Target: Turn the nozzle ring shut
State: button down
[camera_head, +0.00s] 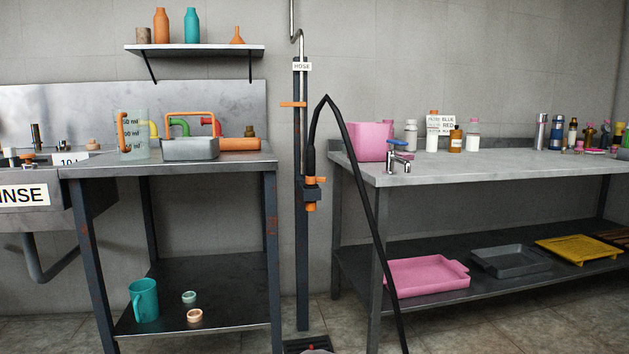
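A black hose (353,150) loops over at the top and hangs past the right-hand table to the floor. Its other end runs down to a dark nozzle (310,160) held upright in a bracket (312,194) on the post (301,250), under a sign reading HOSE (302,66). Orange parts show at the nozzle: a small piece (317,180) sticking out to the right above the bracket and a tip (311,206) below it. Which one is the ring, and how it is turned, is too small to tell. My gripper is not in view.
The left table (170,168) carries a clear jug (131,135) and a grey tub (192,148). The right table (480,163) has a blue-handled tap (399,156) and a pink box (369,141) near the post. A drain grate (305,344) lies below; the gap between tables is narrow.

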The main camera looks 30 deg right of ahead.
aim_at(311, 180)
jog(key=z, duration=2.2)
jog(key=i, duration=1.3)
jog(key=u, duration=1.05)
